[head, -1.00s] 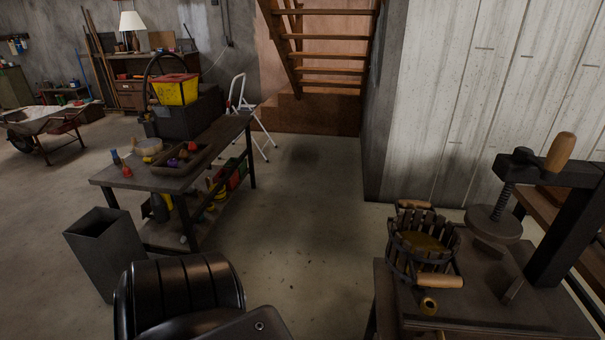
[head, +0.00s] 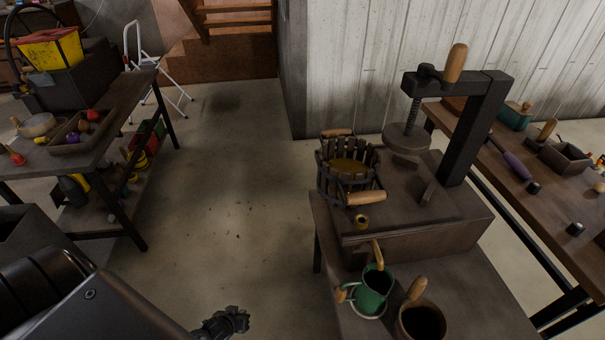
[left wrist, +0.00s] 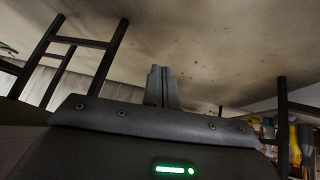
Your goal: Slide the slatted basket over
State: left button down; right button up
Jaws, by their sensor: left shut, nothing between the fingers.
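The slatted basket (head: 325,178) is round, with dark upright slats, wooden handles and something yellow-brown inside. In the head view it stands on the left part of the dark press bed (head: 420,208), left of the screw press plate (head: 405,140). My left gripper (head: 228,322) is low in the head view, over the floor, left of the press table and well apart from the basket. Its fingers (left wrist: 162,88) are shut and empty in the left wrist view. The basket cannot be made out there. My right gripper is not in view.
A green jug (head: 372,290) and a brown pot (head: 422,322) stand in front of the press. A small spout (head: 361,222) juts out below the basket. A workbench (head: 560,210) is at the right, another table (head: 130,95) at the left. Open floor lies between.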

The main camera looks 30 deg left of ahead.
pick_arm(q)
jog(key=w+a+r+n+t, duration=0.1)
jog(key=w+r+n+t, duration=0.1)
jog(key=w+r, duration=0.5)
jog(key=w+r+n+t, duration=0.2)
jog(key=w+r, duration=0.2)
jog(key=r, duration=0.5)
jog(key=w+d+r+n+t+h, duration=0.1)
jog(key=d+r+n+t, duration=0.15)
jog(key=r, duration=0.75)
jog(key=w+d+r+n+t+h, duration=0.2)
jog(key=r+n, duration=0.1)
jog(key=r, duration=0.7)
jog(key=w+d+r+n+t+h, duration=0.1)
jog(key=d+r+n+t, duration=0.1)
jog(key=r, duration=0.9)
jog(key=w+d+p, duration=0.2)
jog(key=w+d, duration=0.2)
jog(key=w, duration=0.8)
jog(key=shift+w+f+p, duration=0.25)
jog(key=shift+p, duration=0.1)
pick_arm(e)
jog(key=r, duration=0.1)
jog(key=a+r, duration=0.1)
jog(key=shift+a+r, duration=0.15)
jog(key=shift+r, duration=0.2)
pick_arm(q)
jog(key=shift+d, duration=0.1)
